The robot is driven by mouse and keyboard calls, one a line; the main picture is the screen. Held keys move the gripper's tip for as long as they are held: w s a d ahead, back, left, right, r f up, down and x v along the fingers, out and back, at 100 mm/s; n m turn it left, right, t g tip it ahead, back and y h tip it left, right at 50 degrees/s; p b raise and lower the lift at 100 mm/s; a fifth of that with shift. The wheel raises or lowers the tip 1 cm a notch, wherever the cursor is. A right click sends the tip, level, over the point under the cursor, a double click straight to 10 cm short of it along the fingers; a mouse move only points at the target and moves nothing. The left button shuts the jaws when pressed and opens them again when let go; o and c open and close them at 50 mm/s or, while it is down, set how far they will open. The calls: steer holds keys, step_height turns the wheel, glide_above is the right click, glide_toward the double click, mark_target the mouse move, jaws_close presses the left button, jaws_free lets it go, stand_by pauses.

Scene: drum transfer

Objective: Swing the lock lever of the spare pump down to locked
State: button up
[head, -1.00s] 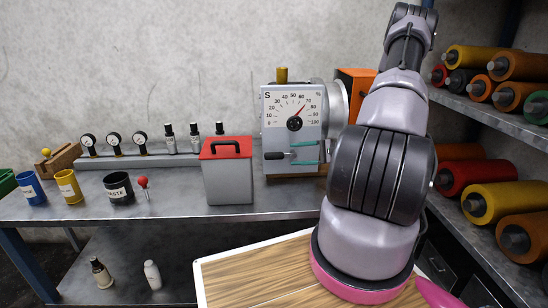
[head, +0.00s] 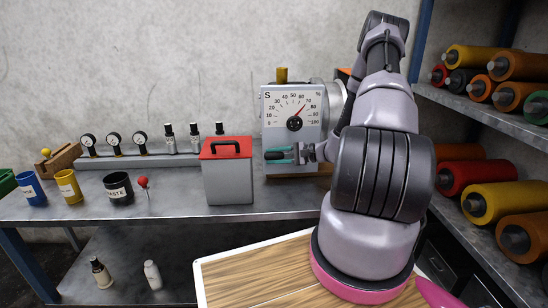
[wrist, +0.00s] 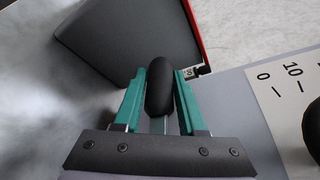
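The pump (head: 272,110) with the "S" dial stands on the bench near the middle of the head view. Its lock lever carries a dark rounded grip, which points left, roughly level, across the pump's lower front. My gripper (head: 282,154) is at this lever, left of the dial's middle and below it. In the wrist view the black lever grip (wrist: 159,88) lies between the two teal fingers of my gripper (wrist: 160,100), which hug it closely on both sides. In the head view the fingers hide most of the lever.
A grey box with a red lid (head: 228,172) stands just left of my gripper, and its side looms close in the wrist view (wrist: 125,40). Cups, gauges and small bottles stand farther left. Shelves of coloured rollers (head: 490,185) fill the right. Free bench shows before the pump.

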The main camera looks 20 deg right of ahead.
jaws_close()
stand_by(1.2)
